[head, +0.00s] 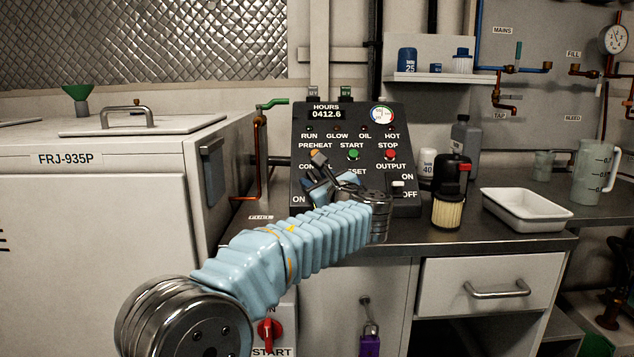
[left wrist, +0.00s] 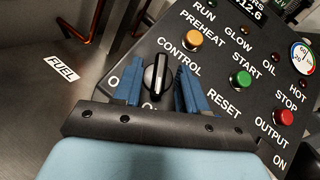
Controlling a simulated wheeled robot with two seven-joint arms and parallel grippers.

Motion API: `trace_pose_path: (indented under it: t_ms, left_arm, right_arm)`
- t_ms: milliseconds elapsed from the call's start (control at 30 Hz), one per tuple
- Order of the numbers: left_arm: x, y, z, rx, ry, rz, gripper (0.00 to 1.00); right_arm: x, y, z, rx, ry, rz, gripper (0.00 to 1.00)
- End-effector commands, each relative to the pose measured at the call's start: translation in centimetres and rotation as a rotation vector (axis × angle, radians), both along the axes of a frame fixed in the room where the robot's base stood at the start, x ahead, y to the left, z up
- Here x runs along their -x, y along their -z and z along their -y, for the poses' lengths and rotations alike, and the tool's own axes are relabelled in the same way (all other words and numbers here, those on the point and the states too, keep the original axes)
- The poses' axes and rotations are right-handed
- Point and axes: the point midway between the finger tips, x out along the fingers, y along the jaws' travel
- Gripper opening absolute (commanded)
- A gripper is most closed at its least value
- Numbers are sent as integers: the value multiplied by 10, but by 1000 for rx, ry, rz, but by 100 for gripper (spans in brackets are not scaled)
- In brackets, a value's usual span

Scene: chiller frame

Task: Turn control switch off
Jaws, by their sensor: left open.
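The control switch (left wrist: 156,76) is a black rotary knob with a pale pointer line, below the CONTROL label on the sloped black panel (head: 347,125). My left gripper (left wrist: 158,66) is open, with its blue fingers on either side of the knob. I cannot tell whether either finger touches it. The position labels around the knob are partly covered by the gripper, so its setting is not clear. In the head view my left gripper (head: 320,181) hides the knob. My right gripper is not in view.
An OUTPUT switch (head: 398,184) is at the panel's lower right. A filter-like cylinder (head: 450,192) and white tray (head: 527,210) stand farther right.

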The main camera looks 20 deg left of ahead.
Motion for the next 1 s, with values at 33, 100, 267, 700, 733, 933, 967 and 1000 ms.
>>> trace_pose_path:
  t_ms: [33, 100, 267, 700, 733, 933, 967, 1000]
  left_arm:
    - [3, 0, 3, 0, 2, 1, 42]
    - [11, 0, 10, 0, 4, 1, 42]
    - [40, 1, 33, 0, 6, 2, 42]
    - [102, 0, 83, 1, 1, 0, 42]
    - [104, 0, 84, 0, 1, 0, 42]
    - [106, 0, 85, 1, 0, -1, 42]
    - [106, 0, 85, 1, 0, -1, 42]
    - [106, 0, 86, 1, 0, -1, 42]
  right_arm:
    - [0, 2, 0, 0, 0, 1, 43]
    - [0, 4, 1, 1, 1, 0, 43]
    - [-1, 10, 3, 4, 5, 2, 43]
    - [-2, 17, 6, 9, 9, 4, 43]
    - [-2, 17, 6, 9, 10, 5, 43]
    - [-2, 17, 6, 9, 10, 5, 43]
    - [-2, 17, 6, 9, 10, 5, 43]
    - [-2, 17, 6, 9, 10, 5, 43]
